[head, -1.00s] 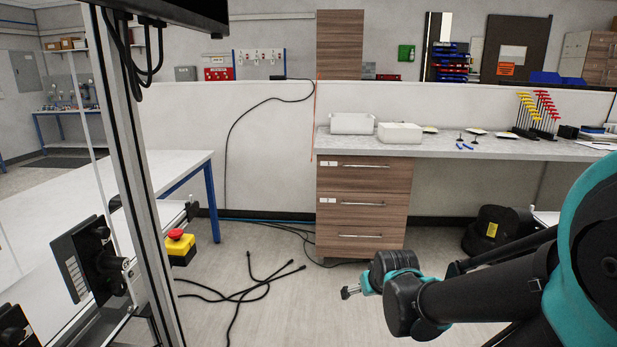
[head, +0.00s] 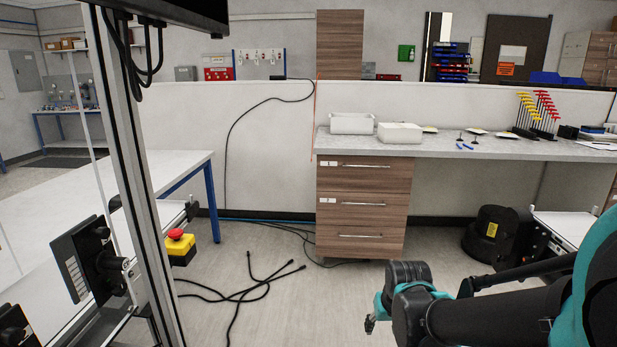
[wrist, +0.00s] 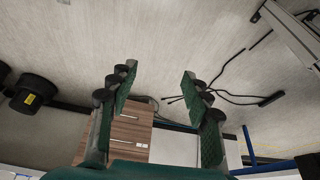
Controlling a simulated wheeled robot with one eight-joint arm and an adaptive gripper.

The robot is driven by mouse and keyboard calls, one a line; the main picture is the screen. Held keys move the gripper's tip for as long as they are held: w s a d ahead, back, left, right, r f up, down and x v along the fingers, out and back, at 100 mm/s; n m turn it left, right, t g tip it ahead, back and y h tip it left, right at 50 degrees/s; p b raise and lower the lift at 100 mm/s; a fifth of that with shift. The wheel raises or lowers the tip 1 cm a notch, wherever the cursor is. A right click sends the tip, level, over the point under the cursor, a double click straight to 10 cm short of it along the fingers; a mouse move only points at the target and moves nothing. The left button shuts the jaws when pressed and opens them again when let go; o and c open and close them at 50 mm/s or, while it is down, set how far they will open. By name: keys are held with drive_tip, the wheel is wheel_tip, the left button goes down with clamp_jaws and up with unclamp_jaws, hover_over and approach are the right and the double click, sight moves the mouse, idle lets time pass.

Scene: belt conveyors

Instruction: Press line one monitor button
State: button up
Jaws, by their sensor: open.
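The lower edge of a black monitor (head: 185,12) shows at the top left of the head view, on a metal post (head: 130,150); its screen and any button on it are out of view. A red and yellow emergency-stop button (head: 176,243) sits low beside the post. My gripper (wrist: 157,82) is open and empty in the wrist view, with its two green-padded fingers apart over bare floor. In the head view my gripper (head: 370,324) is partly hidden by the wrist at lower right, well apart from the monitor and the red button.
A wooden drawer unit (head: 363,212) stands under the grey counter (head: 480,148) at the back. Black cables (head: 250,285) lie on the floor. A white table (head: 70,210) is at left. A conveyor (head: 560,232) is at right. The middle floor is otherwise clear.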

clamp_jaws()
idle(1.3)
